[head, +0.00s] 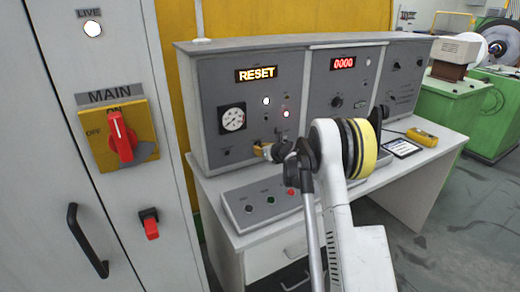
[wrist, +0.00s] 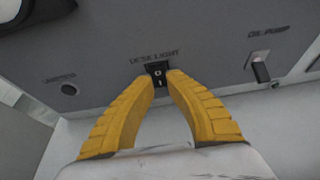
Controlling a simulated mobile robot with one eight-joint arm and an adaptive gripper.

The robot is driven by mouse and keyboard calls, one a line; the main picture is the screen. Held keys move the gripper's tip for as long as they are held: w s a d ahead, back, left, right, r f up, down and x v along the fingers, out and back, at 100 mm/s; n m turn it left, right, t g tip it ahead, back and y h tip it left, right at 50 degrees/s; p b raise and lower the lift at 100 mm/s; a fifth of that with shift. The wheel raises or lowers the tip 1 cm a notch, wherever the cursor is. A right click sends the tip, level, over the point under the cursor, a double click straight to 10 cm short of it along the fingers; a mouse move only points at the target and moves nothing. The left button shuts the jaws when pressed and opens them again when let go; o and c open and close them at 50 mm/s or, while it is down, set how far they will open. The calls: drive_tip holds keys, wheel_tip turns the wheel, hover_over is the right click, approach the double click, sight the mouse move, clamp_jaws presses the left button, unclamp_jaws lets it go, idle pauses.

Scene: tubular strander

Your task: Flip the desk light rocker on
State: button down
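The desk light rocker (wrist: 157,72) is a small black switch under the "DESK LIGHT" label on the grey panel. It has a white mark at its lower part; which side is pressed in is too small to tell. My gripper (wrist: 160,80) has two yellow fingers whose tips lie just below and beside the rocker, with a narrow gap between them. Nothing shows held in the gap. Whether the tips touch the panel I cannot tell. In the head view my gripper (head: 262,150) is at the lower front of the left console section and hides the rocker.
An oil pump toggle (wrist: 260,70) is to the right of the rocker, and a round black socket (wrist: 69,89) to the left. A button box (head: 262,203) lies on the desk below my arm. A tablet (head: 401,147) and a yellow device (head: 422,137) lie at the right.

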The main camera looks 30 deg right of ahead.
drive_tip(key=shift+f+t+b, duration=0.3)
drive_tip(key=shift+t+b, duration=0.2)
drive_tip(key=shift+b, duration=0.35)
drive_tip(key=shift+w+r+t+b, duration=0.1)
drive_tip(key=shift+r+t+b, duration=0.05)
drive_tip(key=shift+t+b, duration=0.4)
drive_tip(key=c, duration=1.3)
unclamp_jaws()
drive_tip(key=shift+o, duration=0.2)
drive_tip(key=v, duration=1.2)
